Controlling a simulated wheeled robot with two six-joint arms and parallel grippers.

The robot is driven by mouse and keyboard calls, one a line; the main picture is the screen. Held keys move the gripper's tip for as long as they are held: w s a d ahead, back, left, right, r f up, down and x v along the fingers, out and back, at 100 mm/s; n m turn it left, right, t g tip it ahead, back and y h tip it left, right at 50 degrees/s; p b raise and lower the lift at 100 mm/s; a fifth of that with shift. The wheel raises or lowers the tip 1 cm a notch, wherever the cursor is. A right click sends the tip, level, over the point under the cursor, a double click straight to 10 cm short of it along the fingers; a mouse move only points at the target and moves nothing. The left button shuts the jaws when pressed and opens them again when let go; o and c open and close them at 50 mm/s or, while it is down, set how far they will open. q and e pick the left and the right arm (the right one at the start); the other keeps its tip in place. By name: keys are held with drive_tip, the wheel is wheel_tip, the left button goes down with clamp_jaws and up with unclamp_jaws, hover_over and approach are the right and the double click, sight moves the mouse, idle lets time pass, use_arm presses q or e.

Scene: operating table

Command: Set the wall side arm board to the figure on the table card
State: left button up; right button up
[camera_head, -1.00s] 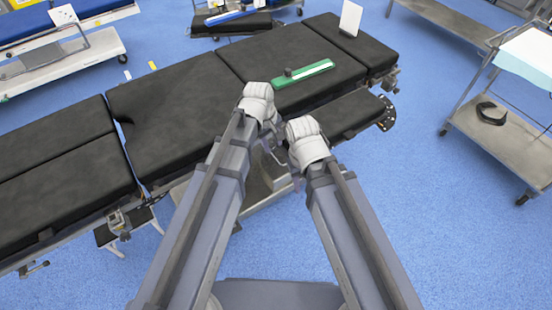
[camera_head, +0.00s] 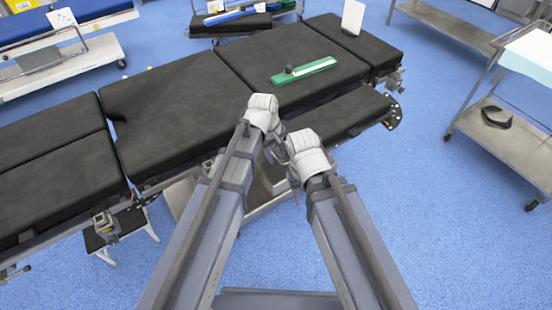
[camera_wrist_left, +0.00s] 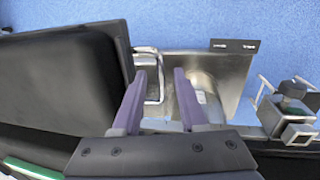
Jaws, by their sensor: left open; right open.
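A long black arm board (camera_head: 342,113) lies along the near edge of the black operating table (camera_head: 190,80), with a perforated disc at its right end. Which board is the wall side one I cannot tell. A white card (camera_head: 353,17) stands at the table's far right; its figure is unreadable. My left gripper (camera_head: 262,110) is above the table's near edge, left of the board. In the left wrist view, its fingers (camera_wrist_left: 161,88) are apart and empty, with a black pad (camera_wrist_left: 65,70) to their left. My right gripper (camera_head: 303,153) is lower, in front of the board; its fingertips are hidden.
A green strip with a dark knob (camera_head: 304,70) lies on the tabletop. A metal clamp (camera_wrist_left: 292,110) is right of my left fingers. A steel trolley (camera_head: 515,145) stands at the right. Blue floor (camera_head: 440,200) is clear between it and the table.

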use_arm(q)
clamp_jaws()
idle(0.3)
idle(1.2)
